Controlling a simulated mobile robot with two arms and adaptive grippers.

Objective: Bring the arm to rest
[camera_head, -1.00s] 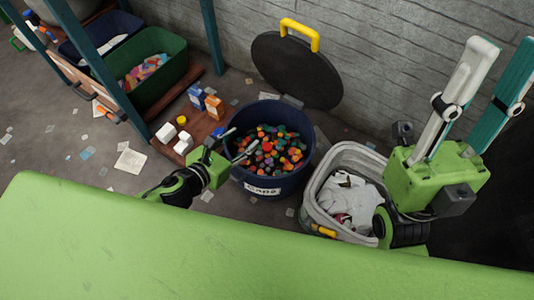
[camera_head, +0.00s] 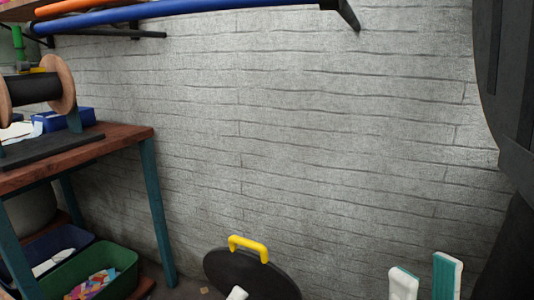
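My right gripper (camera_head: 426,280) stands at the bottom right edge in the head view. Only its two upright fingers show, pale and teal. They are apart with nothing visible between them, so it is open. A small pale tip (camera_head: 237,293) at the bottom edge, in front of the black lid, looks like a finger of my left gripper. The rest of that gripper is out of view, so its opening cannot be told.
The black round lid (camera_head: 262,275) with a yellow handle (camera_head: 248,247) leans at the wall (camera_head: 300,140). At left stand a wooden workbench (camera_head: 100,148) with a cable spool (camera_head: 38,88), and a green bin (camera_head: 118,262) below. Rods hang along the top. A dark structure (camera_head: 510,80) is at right.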

